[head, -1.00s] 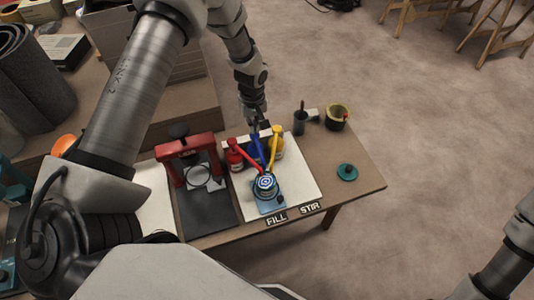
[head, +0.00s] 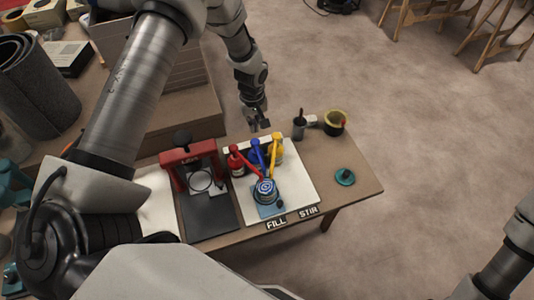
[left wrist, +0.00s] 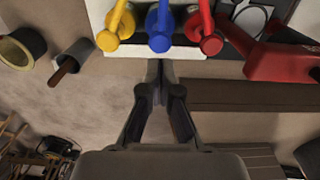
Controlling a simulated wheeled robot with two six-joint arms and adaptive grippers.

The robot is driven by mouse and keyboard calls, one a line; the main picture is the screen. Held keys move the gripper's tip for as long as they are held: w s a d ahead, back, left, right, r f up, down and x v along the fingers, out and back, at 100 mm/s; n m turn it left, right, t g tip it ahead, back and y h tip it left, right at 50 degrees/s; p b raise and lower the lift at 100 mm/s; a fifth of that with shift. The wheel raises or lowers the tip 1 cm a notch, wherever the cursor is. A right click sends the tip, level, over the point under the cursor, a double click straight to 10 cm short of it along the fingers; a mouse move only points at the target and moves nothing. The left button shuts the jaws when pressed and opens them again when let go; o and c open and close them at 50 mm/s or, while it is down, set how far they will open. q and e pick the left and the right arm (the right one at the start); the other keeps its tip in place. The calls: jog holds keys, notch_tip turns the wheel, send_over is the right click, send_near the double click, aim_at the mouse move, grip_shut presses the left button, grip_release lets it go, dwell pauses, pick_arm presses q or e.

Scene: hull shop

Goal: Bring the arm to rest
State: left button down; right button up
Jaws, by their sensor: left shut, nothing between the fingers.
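My left gripper (head: 256,122) hangs at the far edge of the workbench, just beyond the blue pump bottle (head: 257,152). It is shut and empty. In the left wrist view its fingers (left wrist: 158,72) meet just below the blue pump head (left wrist: 160,40), apart from it as far as I can tell. The red pump bottle (head: 238,163) and the yellow pump bottle (head: 276,146) stand on either side of the blue one. Their spouts reach toward a round container with a blue and white top (head: 265,187). My right gripper is out of view.
A red press (head: 190,158) stands left of the pumps. A dark cup (head: 299,128), a yellow-rimmed pot (head: 334,122) and a teal lid (head: 345,177) are on the right of the bench (head: 362,190). Boxes stand behind at left. The floor (head: 420,120) to the right is open.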

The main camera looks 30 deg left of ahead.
pick_arm(q)
notch_tip(320, 180, up, 2)
jog(key=shift+r+p, duration=0.1)
jog(key=shift+p, duration=0.45)
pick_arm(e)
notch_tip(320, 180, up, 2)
pick_arm(q)
jog(key=s+d+f+m, duration=0.2)
jog(key=s+d+f, duration=0.15)
jog(key=s, duration=0.35)
jog(key=s+d+f+m, duration=0.3)
jog(key=s+f, duration=0.1)
jog(key=s, duration=0.3)
jog(key=s+d+m, duration=0.2)
jog(key=s+m, duration=0.2)
jog(key=s, duration=1.1)
jog(key=shift+m, duration=0.3)
jog(key=f+b, duration=0.4)
jog(key=shift+w+f, duration=0.1)
jog(key=shift+w, duration=0.3)
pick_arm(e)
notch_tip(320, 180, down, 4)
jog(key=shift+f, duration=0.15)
